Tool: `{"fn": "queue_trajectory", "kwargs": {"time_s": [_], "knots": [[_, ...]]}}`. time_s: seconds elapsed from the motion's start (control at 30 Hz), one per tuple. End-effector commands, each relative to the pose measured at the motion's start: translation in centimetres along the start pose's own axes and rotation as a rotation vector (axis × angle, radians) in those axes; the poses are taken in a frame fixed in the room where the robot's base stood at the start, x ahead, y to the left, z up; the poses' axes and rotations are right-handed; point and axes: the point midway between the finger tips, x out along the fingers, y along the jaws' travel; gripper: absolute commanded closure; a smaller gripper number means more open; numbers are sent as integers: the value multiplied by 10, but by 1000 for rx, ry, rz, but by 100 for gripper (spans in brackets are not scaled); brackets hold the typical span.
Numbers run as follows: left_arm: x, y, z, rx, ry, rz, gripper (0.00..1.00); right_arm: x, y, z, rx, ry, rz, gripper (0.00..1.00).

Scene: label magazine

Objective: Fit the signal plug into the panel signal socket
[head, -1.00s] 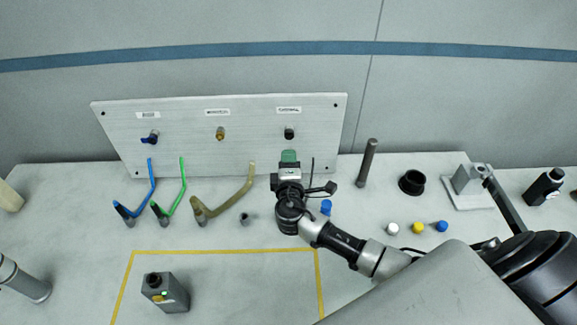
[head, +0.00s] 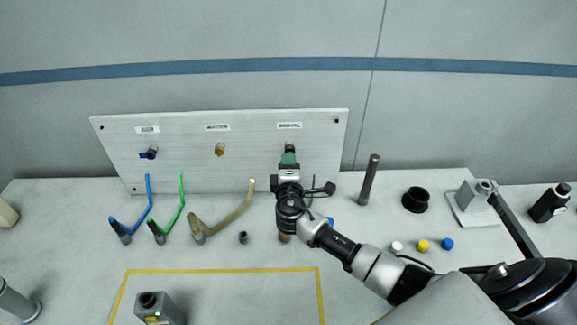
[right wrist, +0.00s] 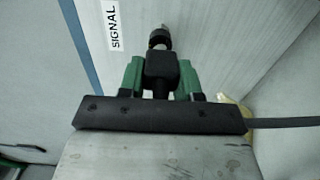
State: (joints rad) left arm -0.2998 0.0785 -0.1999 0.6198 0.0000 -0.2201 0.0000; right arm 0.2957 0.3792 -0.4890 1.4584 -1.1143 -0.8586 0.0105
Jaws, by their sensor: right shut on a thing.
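My right gripper (head: 289,160) is at the panel's right side, directly below the signal socket (head: 290,147). In the right wrist view its green fingers (right wrist: 160,78) are shut on the dark signal plug (right wrist: 160,64). The plug points at the round signal socket (right wrist: 160,37), beside the SIGNAL label (right wrist: 114,24). The plug's front is lined up with the socket and very close to it. I cannot tell whether they touch or how far the plug is in. In the head view the gripper hides the plug. My left gripper is not in view.
The tilted grey panel (head: 185,172) also bears a blue fitting (head: 149,153) and a brass fitting (head: 220,149). Blue (head: 149,195), green (head: 182,190) and tan (head: 230,215) bent leads stand left of my arm. A dark post (head: 369,180) stands to the right.

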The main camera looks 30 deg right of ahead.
Motion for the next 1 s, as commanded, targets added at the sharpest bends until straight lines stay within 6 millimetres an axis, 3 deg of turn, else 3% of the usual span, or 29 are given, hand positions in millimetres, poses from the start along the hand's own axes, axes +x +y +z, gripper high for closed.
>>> {"fn": "queue_trajectory", "kwargs": {"time_s": [1.0], "knots": [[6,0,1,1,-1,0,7,0,-1,0,1,0,0,94]]}}
